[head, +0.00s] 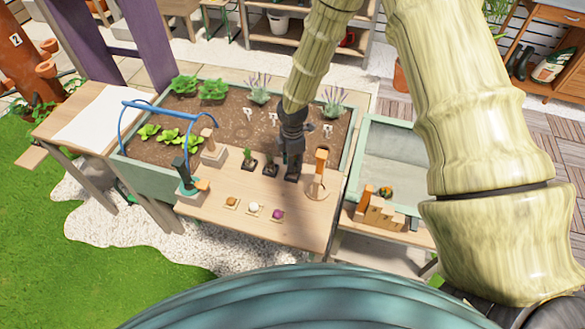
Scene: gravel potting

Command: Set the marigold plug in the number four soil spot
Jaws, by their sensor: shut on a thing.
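My gripper (292,168) points straight down at the back edge of the wooden work board. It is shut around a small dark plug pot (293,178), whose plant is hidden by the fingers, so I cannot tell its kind. To its left stand two more dark plug pots (270,171), and the leftmost (249,164) shows green leaves. Behind is the planter bed (144,176) of brown soil. White markers (247,116) stand in the soil, with others to the right (327,130). Their numbers are too small to read.
On the board are a wooden post holder (319,180), a trowel-like tool (192,182), and orange, white and purple items on small squares (254,207). A blue hose arch (160,105) spans the bed's left. A grey-green tray (400,150) stands right. Leafy plants (212,90) line the bed's back.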

